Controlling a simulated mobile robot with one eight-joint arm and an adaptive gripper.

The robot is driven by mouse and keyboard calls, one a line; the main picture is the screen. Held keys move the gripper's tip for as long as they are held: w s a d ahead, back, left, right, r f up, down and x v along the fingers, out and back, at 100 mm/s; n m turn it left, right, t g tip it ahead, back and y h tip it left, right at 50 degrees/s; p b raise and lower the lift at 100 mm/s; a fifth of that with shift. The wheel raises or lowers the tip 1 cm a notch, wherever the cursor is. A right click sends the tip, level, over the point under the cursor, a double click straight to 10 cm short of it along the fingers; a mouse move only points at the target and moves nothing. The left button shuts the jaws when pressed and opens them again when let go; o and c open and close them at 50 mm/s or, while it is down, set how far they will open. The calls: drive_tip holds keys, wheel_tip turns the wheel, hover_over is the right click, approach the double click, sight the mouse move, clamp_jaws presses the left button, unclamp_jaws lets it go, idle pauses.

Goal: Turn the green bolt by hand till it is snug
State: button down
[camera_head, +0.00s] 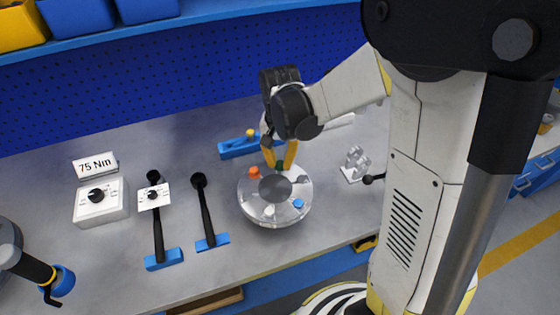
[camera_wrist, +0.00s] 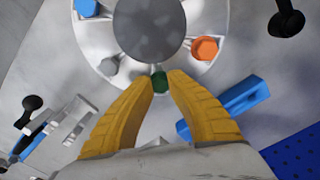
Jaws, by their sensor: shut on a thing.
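The round flanged shell (camera_head: 262,212) stands on the bench, a pale ring with a dark grey centre; it also fills the top of the wrist view (camera_wrist: 199,72). The green bolt (camera_wrist: 159,82) is at the shell's rim, on the side nearest my wrist. My gripper (camera_wrist: 160,84) has its two yellow fingertips closed on the green bolt's head, one on each side. In the head view my gripper (camera_head: 279,161) points down at the shell's back edge. An orange bolt (camera_head: 254,172) and a blue bolt (camera_head: 298,203) sit elsewhere on the flange. The green bolt's shank is hidden.
A blue block with a yellow knob (camera_head: 238,147) lies close behind the shell. A clear stand (camera_head: 357,165) is to the right. Two black-handled tools (camera_head: 205,210) with blue ends, a dial box (camera_head: 101,203) and a "75 Nm" sign (camera_head: 95,165) are left. A blue perforated wall rises behind.

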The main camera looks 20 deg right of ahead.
sight(280, 164)
idle(0.5)
drive_tip(key=c, duration=1.3)
unclamp_jaws()
drive_tip(key=shift+o, duration=0.2)
wheel_tip(280, 164, up, 12)
drive_tip(key=s+r+n+t, duration=0.2)
drive_tip(key=s+n+t, duration=0.3)
drive_tip(key=s, duration=0.7)
drive_tip(key=shift+s+d+r+n+t, duration=0.3)
drive_tip(key=shift+n+t, duration=0.1)
drive_tip(key=shift+t, duration=0.7)
